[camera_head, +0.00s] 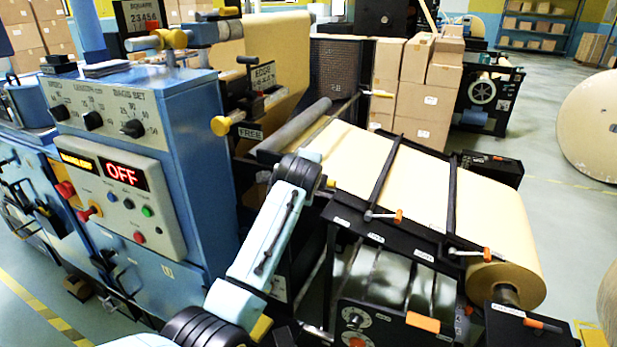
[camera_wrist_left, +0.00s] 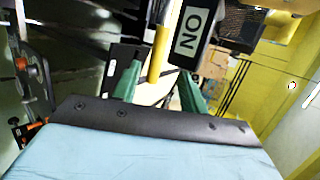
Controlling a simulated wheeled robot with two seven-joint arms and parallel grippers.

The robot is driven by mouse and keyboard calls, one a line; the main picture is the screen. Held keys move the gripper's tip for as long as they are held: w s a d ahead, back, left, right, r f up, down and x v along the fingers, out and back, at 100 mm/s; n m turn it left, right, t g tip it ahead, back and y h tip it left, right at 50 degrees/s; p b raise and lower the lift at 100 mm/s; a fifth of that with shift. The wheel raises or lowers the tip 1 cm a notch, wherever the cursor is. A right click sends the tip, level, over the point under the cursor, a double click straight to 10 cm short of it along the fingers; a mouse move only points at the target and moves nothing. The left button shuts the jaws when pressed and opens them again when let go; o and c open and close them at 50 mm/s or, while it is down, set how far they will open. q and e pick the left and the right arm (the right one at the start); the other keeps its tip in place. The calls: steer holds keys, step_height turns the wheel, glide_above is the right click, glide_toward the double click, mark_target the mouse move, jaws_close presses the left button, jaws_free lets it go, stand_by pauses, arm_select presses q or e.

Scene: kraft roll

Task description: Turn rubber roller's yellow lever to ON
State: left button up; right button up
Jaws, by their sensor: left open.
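In the left wrist view, a yellow lever (camera_wrist_left: 160,48) stands between the two green fingers of my left gripper (camera_wrist_left: 160,75). The fingers are apart, with dark gaps beside the lever. A black plate with a white ON label (camera_wrist_left: 190,31) sits just right of the lever, its letters rotated. In the head view, my left arm reaches up beside the dark rubber roller (camera_head: 297,126), and its wrist hides the fingers. A small yellow piece (camera_head: 331,183) shows beside the wrist; I cannot tell if it is the lever. My right gripper is not in view.
A blue control cabinet (camera_head: 190,150) with an OFF display (camera_head: 122,172) stands left of my arm. A yellow knob (camera_head: 220,125) sits by a FREE label (camera_head: 250,133). The kraft paper (camera_head: 420,190) runs across black frames to the right. Cardboard boxes (camera_head: 422,100) stand behind.

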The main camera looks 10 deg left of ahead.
arm_select(q)
steer(key=shift+v, duration=1.7)
steer(key=s+a+f+n+g+h+b, duration=0.1)
steer(key=s+f+n+g+b, duration=0.3)
steer(key=f, duration=1.4)
steer(key=s+f+n+b, duration=0.15)
steer(key=s+f, duration=0.45)
steer(key=f, duration=1.2)
steer(key=s+a+f+n+g+b, duration=0.2)
steer(key=s+f+n+b, duration=0.1)
steer(key=s+f, duration=1.5)
steer(key=s+a+f+n+g+b, duration=0.1)
steer(key=s+a+f+n, duration=0.1)
steer(key=s+f, duration=0.4)
steer(key=s+a+f+n+g+b, duration=0.2)
steer(key=s+f, duration=0.5)
steer(key=s, duration=1)
steer(key=s+a+f+n+g+b, duration=0.1)
steer(key=s+a+f+n+b, duration=0.1)
steer(key=s+f, duration=0.5)
steer(key=s+n, duration=0.1)
steer(key=s, duration=0.3)
steer(key=shift+s, duration=0.25)
